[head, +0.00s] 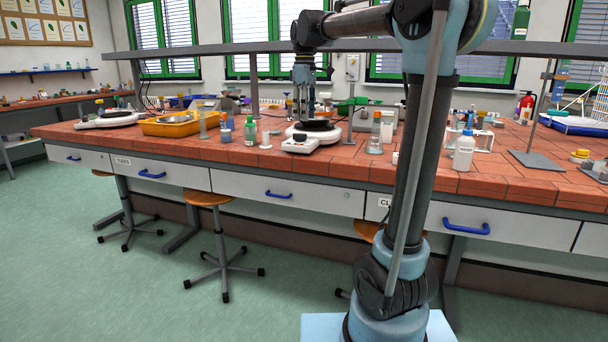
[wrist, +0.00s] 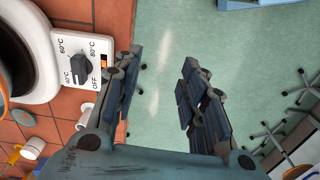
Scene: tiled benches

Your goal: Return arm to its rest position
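My gripper (head: 304,112) hangs from my arm above the tiled bench, close to a white hot plate with a dark top (head: 316,132). In the wrist view my gripper (wrist: 160,82) has its two dark fingers apart, with nothing between them and green floor showing below. The hot plate's control panel (wrist: 80,52), with a dial and temperature marks, lies left of the fingers. In the head view my arm stretches from the right foreground over to the bench.
A green-capped bottle (head: 250,131), a yellow tray (head: 178,125) and a white wash bottle (head: 463,153) stand on the bench (head: 340,166). A grey shelf rail (head: 200,51) runs above it. Stools (head: 208,199) stand in front. Green floor (head: 90,290) is clear at left.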

